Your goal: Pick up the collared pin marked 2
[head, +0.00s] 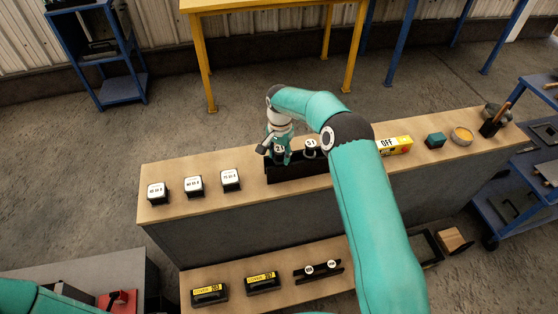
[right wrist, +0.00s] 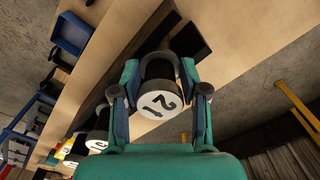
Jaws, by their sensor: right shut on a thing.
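My right gripper (head: 278,147) is over the black rack (head: 298,170) on the upper shelf, shut on a collared pin (head: 279,151). In the right wrist view, the gripper (right wrist: 160,93) has its fingers on either side of this dark pin (right wrist: 159,98), whose white round face shows a 2 and another mark. I cannot tell whether the pin is clear of the rack. A second white-topped pin (head: 310,143) stands in the rack to the right, with a mark too small to read surely. My left gripper is out of view.
Three white-topped black blocks (head: 194,185) stand left of the rack. The lower shelf holds yellow-labelled covers (head: 263,282) and a small black rack (head: 318,271).

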